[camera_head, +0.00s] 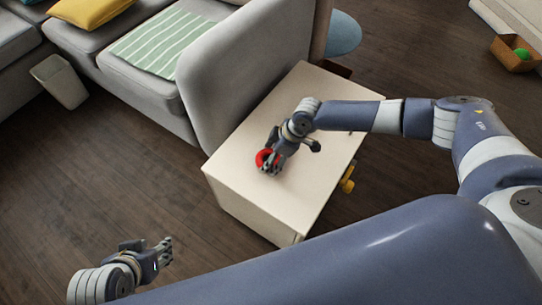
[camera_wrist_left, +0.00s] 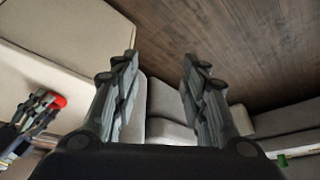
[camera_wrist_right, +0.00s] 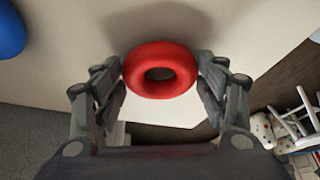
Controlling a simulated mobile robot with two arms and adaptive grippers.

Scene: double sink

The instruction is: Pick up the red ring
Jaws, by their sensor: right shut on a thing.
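The red ring (camera_head: 264,158) is at the white cabinet top (camera_head: 235,165) in the head view, partly hidden by my right gripper (camera_head: 270,166). In the right wrist view the red ring (camera_wrist_right: 160,69) sits between the two fingers of my right gripper (camera_wrist_right: 161,78), which touch its left and right sides. My right gripper is shut on it. I cannot tell whether the ring still touches the top. My left gripper (camera_head: 163,254) is open and empty, low at the left over the floor. Its spread fingers (camera_wrist_left: 160,62) show in the left wrist view.
A grey sofa (camera_head: 215,85) stands against the cabinet's far left side. A yellow thing (camera_head: 347,183) is at the cabinet's right side. A brown box (camera_head: 513,56) with a green thing lies at the far right. A light bin (camera_head: 60,82) stands left. Wooden floor is free at left.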

